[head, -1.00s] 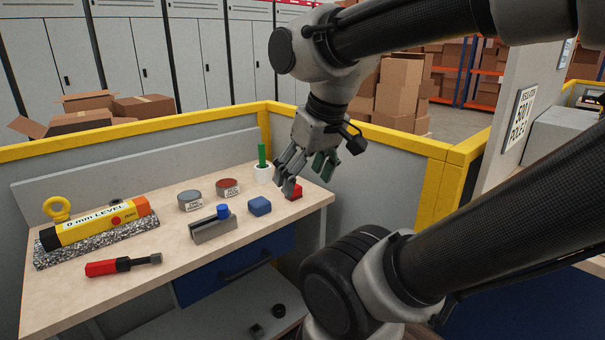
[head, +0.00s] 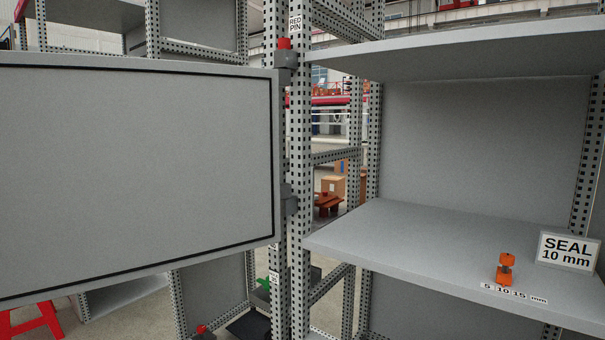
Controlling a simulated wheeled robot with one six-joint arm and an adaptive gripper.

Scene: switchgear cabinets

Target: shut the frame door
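The frame door (head: 130,165) is a large grey panel with a black line running just inside its edge, at the left of the head view. It stands swung open to the left of a perforated grey post (head: 298,150). An upper hinge (head: 286,60) with a red pin (head: 284,43) in it and a lower hinge (head: 289,200) join door and post. The frame's opening, with an upper shelf (head: 470,45) and a lower shelf (head: 430,235), is uncovered to the right. The door's left edge is out of view. My gripper is not in view.
A small orange device (head: 505,268) stands on the lower shelf beside a "5 10 15 mm" strip (head: 513,293) and a "SEAL 10 mm" sign (head: 568,251). A "RED PIN" label (head: 295,24) is on the post. A red stand (head: 32,322) shows at lower left.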

